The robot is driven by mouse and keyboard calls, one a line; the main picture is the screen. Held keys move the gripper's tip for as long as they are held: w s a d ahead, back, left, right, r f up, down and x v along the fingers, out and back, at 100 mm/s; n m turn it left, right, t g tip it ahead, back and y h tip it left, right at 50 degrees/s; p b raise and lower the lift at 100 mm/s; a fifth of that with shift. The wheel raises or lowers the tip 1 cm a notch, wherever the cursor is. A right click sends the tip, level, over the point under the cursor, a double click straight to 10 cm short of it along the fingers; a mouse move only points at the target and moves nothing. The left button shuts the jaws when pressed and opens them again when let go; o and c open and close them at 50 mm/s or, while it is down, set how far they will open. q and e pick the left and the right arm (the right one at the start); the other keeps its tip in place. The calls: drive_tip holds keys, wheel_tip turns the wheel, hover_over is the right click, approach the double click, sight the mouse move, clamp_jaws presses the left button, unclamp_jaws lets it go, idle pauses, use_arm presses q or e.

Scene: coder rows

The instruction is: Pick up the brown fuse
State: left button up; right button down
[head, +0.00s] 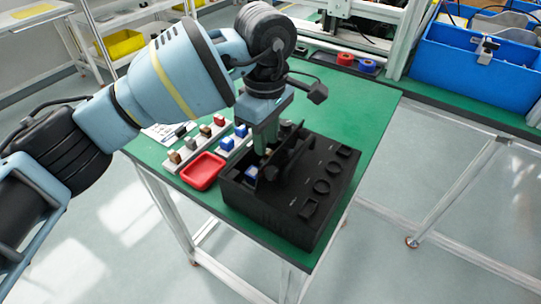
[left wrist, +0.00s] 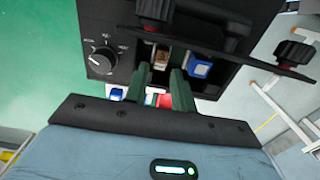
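My left gripper (head: 263,150) points down over the black box (head: 268,212) on the green table. In the left wrist view the two green fingers of the left gripper (left wrist: 161,74) are apart, with nothing held between them. A small brown fuse (left wrist: 162,57) sits in a slot of the box, just beyond the fingertips; I cannot tell whether they touch it. A blue fuse (left wrist: 200,69) sits in the slot to its right, and also shows in the head view (head: 251,172). In the head view the brown fuse in the box is hidden. My right gripper is out of view.
A dark lever or bar (left wrist: 215,40) crosses the box close to the slots. A red tray (head: 202,171) and white racks with small coloured blocks (head: 175,157) stand left of the box. A blue bin (head: 470,70) is at the back right.

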use_arm(q)
drive_tip(key=shift+f, duration=1.35)
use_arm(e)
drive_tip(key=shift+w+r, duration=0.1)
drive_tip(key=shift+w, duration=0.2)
use_arm(q)
drive_tip(key=shift+c, duration=0.3)
drive_tip(key=c, duration=0.5)
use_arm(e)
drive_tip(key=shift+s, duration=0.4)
use_arm(q)
wheel_tip(320, 180, up, 10)
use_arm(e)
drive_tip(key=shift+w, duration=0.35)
use_arm(q)
drive_tip(key=shift+r, duration=0.15)
